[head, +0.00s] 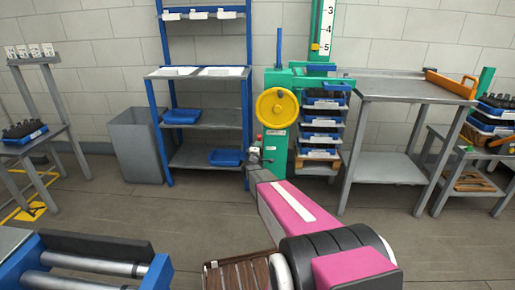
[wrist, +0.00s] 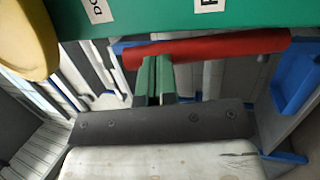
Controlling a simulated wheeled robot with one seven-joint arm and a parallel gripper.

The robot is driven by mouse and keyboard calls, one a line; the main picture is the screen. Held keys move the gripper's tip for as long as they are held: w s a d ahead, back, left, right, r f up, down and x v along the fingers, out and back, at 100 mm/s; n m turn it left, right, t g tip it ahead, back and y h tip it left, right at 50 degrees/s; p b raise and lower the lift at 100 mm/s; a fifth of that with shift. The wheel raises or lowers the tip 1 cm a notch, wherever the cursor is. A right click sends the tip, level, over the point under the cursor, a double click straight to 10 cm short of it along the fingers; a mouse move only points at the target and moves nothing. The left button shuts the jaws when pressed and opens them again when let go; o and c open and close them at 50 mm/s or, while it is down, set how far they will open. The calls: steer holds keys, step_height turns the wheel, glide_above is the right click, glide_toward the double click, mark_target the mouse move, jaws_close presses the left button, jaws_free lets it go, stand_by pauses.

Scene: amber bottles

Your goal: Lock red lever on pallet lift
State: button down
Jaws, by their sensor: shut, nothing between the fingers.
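The red lever (wrist: 215,50) is a long bar lying nearly level across the wrist view, just under the green panel (wrist: 150,15) of the pallet lift. My gripper (wrist: 154,62) shows there with its two green fingers together and nothing between them. Their tips overlap the lever's lower edge left of its middle; I cannot tell whether they touch it. In the head view the green pallet lift (head: 275,150) stands ahead with a yellow handwheel (head: 277,107). My gripper (head: 257,160) is in front of its lower body, small and partly unclear. The lever is not clear in that view.
The yellow wheel (wrist: 25,35) is close at the upper left of the wrist view. Stacked blue crates (head: 320,137) stand right of the lift, then a grey table (head: 400,88). A blue-framed shelf (head: 205,118) and grey bin (head: 137,145) stand left. Open floor lies in front.

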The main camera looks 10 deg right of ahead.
steer(key=shift+g+y, duration=0.4)
steer(key=shift+g, duration=0.1)
steer(key=shift+w+d+r, duration=0.25)
steer(key=shift+w+r, duration=0.05)
steer(key=shift+w, duration=0.4)
steer(key=shift+w+d+r, duration=0.2)
steer(key=shift+w+r, duration=0.1)
steer(key=shift+w, duration=0.45)
steer(key=shift+w+d+r, duration=0.25)
steer(key=shift+w+r, duration=0.05)
steer(key=shift+w, duration=0.4)
steer(key=shift+a+x, duration=0.2)
steer(key=shift+x, duration=1.2)
steer(key=shift+w, duration=0.4)
steer(key=v, duration=1.1)
steer(key=shift+s, duration=0.35)
